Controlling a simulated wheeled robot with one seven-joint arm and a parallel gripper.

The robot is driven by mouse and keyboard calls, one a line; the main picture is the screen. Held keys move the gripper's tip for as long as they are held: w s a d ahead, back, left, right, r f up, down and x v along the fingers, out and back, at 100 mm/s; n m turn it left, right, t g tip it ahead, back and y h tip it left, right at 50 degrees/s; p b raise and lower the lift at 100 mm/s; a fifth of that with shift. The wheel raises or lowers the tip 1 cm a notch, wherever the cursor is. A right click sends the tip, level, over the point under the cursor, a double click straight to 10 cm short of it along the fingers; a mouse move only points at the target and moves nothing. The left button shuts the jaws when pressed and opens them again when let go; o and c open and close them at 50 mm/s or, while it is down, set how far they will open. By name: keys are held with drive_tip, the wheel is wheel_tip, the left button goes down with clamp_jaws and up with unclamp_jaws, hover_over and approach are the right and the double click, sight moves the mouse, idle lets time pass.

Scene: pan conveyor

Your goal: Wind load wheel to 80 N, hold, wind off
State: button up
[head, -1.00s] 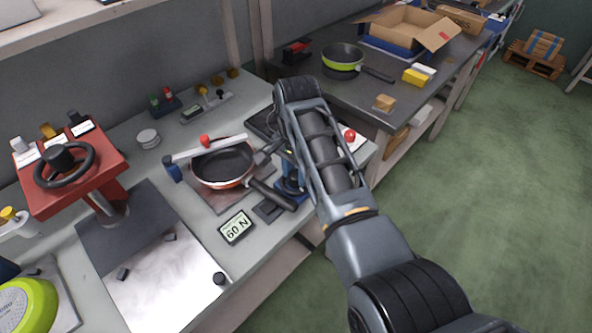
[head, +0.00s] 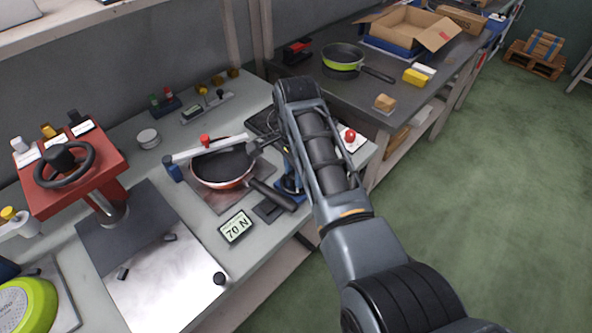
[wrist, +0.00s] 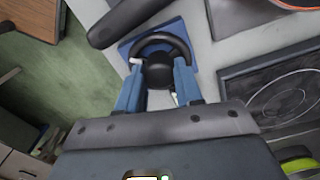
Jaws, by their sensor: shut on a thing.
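The load wheel (wrist: 180,44) is a small dark handwheel on a blue base (wrist: 130,46) in the wrist view. My gripper (wrist: 158,80) is shut on it, with blue fingers on either side of the dark hub. In the head view my arm hides most of the wheel, and part of the blue stand (head: 290,186) shows beside it. A display (head: 235,227) on the bench reads 70 N. A pan (head: 222,168) with a red-orange outside sits on a plate, under a pale bar (head: 209,149) with a red knob. Its dark handle points toward the stand.
A red press with a black wheel (head: 64,165) stands at the left. A green pan (head: 27,305) is at the lower left. The right table holds another green pan (head: 343,57) and an open carton (head: 408,30).

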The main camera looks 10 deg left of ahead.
drive_tip(key=o, duration=1)
drive_tip(key=shift+o, duration=0.2)
drive_tip(key=shift+r, duration=0.1)
wheel_tip(320, 180, up, 8)
drive_tip(key=shift+f+b, duration=0.15)
drive_tip(key=shift+b, duration=0.35)
